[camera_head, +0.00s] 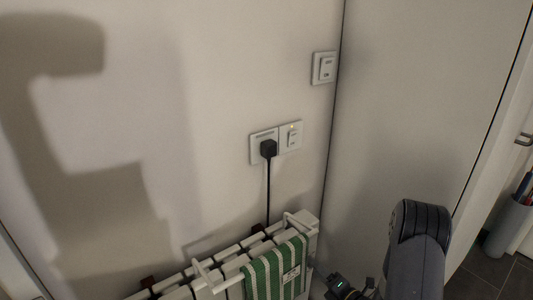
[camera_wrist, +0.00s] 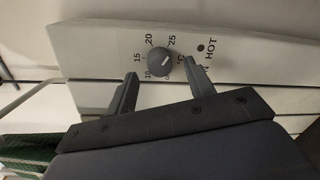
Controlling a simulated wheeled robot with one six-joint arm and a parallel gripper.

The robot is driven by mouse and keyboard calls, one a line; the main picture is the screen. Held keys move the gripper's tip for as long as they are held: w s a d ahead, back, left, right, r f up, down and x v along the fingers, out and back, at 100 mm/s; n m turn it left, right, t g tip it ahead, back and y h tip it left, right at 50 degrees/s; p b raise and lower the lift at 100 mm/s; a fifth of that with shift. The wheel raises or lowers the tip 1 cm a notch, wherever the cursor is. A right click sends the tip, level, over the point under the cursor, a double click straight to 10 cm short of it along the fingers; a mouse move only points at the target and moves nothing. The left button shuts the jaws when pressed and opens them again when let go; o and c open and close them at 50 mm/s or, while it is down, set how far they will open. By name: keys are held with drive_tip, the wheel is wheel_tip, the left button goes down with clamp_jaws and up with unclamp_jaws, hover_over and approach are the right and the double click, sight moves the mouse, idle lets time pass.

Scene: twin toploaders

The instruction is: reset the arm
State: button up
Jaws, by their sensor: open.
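My gripper (camera_wrist: 161,70) is open in the wrist view, its two dark fingers spread apart with nothing held. A round grey knob (camera_wrist: 159,63) on a pale panel (camera_wrist: 95,42) shows between the fingertips in the picture. Numbers from 10 to 25 ring the knob, and the word HOT stands to its right. The fingers look apart from the knob, but how far it lies beyond them is unclear. My arm (camera_head: 418,250) rises at the lower right of the head view. I cannot make out the gripper's fingers there.
A white radiator (camera_head: 172,284) with a rail and a green striped towel (camera_head: 272,272) stands against the wall. A black plug (camera_head: 268,149) sits in a wall socket, its cord running down behind the radiator. Switches (camera_head: 324,68) are above. Dark floor (camera_head: 480,275) shows at right.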

drive_tip(key=n+b, duration=0.3)
drive_tip(key=n, duration=0.4)
drive_tip(key=w+n+b, duration=0.1)
drive_tip(key=n+b, duration=0.3)
drive_tip(key=n, duration=0.3)
drive_tip(key=a+n+t+b, duration=0.1)
drive_tip(key=n+b, duration=0.2)
drive_tip(key=n, duration=0.4)
drive_tip(key=shift+w+f+n, duration=0.2)
drive_tip(key=shift+w+n, duration=0.1)
drive_tip(key=shift+a+r+y, duration=0.1)
drive_tip(key=shift+y, duration=0.2)
